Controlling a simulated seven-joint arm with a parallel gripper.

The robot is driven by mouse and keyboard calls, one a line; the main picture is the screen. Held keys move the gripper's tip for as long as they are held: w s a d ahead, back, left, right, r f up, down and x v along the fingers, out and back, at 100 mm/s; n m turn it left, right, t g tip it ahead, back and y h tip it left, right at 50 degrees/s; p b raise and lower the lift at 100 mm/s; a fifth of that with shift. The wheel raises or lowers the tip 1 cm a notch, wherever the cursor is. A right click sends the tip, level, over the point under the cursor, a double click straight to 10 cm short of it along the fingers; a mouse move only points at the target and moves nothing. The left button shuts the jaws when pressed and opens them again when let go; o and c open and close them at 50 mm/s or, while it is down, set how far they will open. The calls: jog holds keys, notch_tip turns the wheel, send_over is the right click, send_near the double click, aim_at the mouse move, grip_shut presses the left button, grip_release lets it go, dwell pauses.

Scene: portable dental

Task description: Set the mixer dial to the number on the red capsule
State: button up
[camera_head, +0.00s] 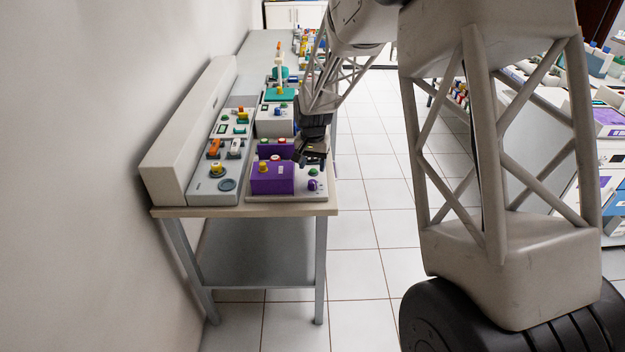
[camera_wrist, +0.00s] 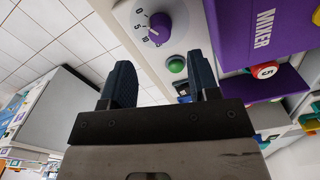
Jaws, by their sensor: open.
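The mixer is a purple box (camera_head: 272,180) on a light panel near the table's front end. It also shows in the wrist view (camera_wrist: 228,30), lettered MIXER. Its purple dial (camera_wrist: 159,28) is on the light panel, with a white pointer mark toward the lower left and small rotated numbers beside it. The red capsule (camera_wrist: 264,71) has a white label reading 5 and sits behind the mixer box. My gripper (camera_wrist: 160,78) is open and empty, with the dial beyond its fingertips and apart from it. In the head view my gripper (camera_head: 312,162) hangs above the panel's right side.
A green button (camera_wrist: 176,64) sits next to the dial. A yellow-topped knob (camera_head: 217,169) stands on the grey panel left of the mixer. Other coloured devices line the table behind. Open tiled floor (camera_head: 375,220) lies right of the table.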

aim_at(312, 181)
jog(key=shift+f, duration=3.2)
jog(key=c, duration=0.9)
jog(key=shift+n, duration=0.3)
jog(key=n, duration=0.7)
